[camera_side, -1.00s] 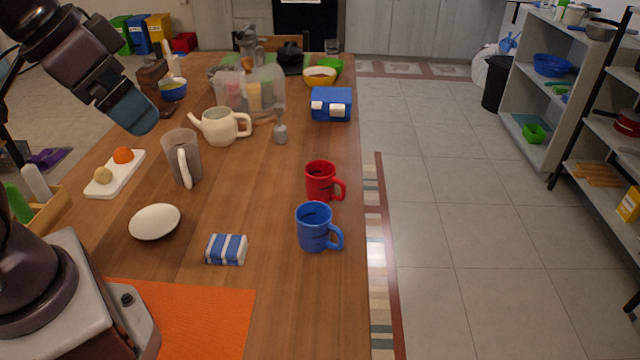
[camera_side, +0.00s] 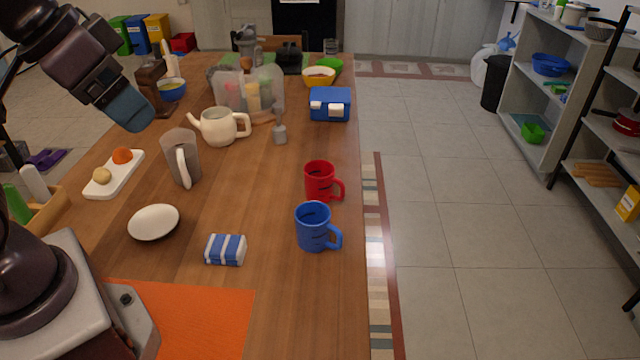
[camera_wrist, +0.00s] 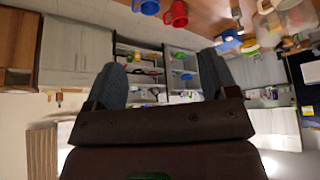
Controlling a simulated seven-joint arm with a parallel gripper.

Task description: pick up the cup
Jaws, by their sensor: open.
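A red cup (camera_side: 319,181) stands upright near the right edge of the table, with its handle to the right. A blue cup (camera_side: 312,227) stands upright just in front of it, also with its handle to the right. Both show in the wrist view at the top, the blue cup (camera_wrist: 149,7) to the left of the red cup (camera_wrist: 177,14). My gripper (camera_wrist: 160,75) is open and empty in the wrist view, its two fingers well apart. In the side view my arm hangs high at the upper left, far from both cups.
A blue-and-white striped packet (camera_side: 226,249) lies left of the blue cup. A white bowl (camera_side: 154,222), a grey pitcher (camera_side: 181,157) and a teapot (camera_side: 221,126) stand on the left. A blue box (camera_side: 330,104) stands behind the red cup. The table between pitcher and cups is clear.

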